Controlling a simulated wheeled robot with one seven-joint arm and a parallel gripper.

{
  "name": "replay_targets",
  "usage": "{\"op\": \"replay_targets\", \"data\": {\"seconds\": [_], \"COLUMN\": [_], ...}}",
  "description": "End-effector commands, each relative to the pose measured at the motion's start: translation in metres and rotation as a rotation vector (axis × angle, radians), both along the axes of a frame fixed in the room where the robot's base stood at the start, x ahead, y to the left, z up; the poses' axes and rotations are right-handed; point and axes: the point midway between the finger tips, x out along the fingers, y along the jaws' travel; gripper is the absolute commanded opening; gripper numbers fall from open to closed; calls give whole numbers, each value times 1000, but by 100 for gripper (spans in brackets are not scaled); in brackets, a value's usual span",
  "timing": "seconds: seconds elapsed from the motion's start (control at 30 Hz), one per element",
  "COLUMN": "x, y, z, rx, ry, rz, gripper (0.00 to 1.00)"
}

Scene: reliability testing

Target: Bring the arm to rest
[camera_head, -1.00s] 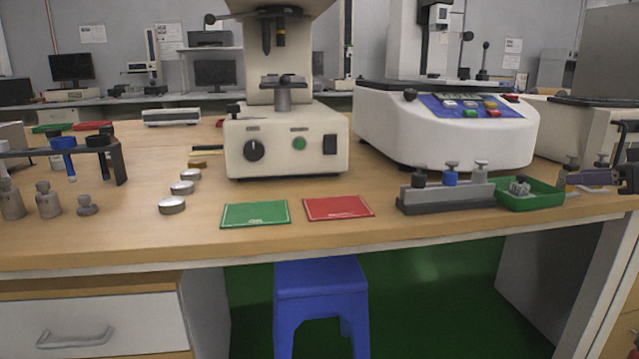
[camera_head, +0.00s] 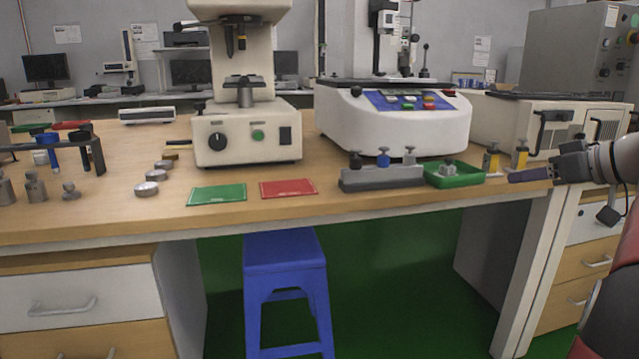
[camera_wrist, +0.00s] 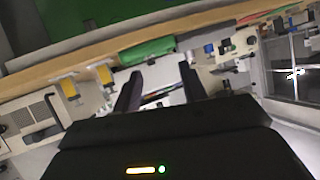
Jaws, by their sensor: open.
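My gripper (camera_head: 530,175) is at the right end of the bench in the head view, at about the height of the worktop's front edge. Its dark fingers point left, toward the green tray. In the wrist view my gripper (camera_wrist: 158,90) has its two dark fingers spread apart with nothing held between them. My arm enters from the right edge of the head view; most of it is out of the picture.
The wooden bench (camera_head: 100,218) lies to the left of my gripper. A green tray (camera_head: 455,176), a grey holder (camera_head: 382,180) and yellow-marked pieces (camera_head: 491,160) are close by. A white machine (camera_head: 395,130) stands behind. A blue stool (camera_head: 286,255) is below.

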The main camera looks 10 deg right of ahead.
Motion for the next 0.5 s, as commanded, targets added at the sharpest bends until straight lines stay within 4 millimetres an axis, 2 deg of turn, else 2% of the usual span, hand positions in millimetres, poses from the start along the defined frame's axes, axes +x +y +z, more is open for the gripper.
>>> {"op": "replay_targets", "data": {"seconds": [0.17, 0.33, 0.43, 0.5], "x": [9, 6, -8, -27], "y": [53, 120, 170, 210], "z": [-4, -16, -28, -39], "rx": [29, 45, 37, 16], "ry": [118, 271, 381, 465], "rz": [-9, -37, -67, -98], "gripper": [42, 42, 42, 42]}}
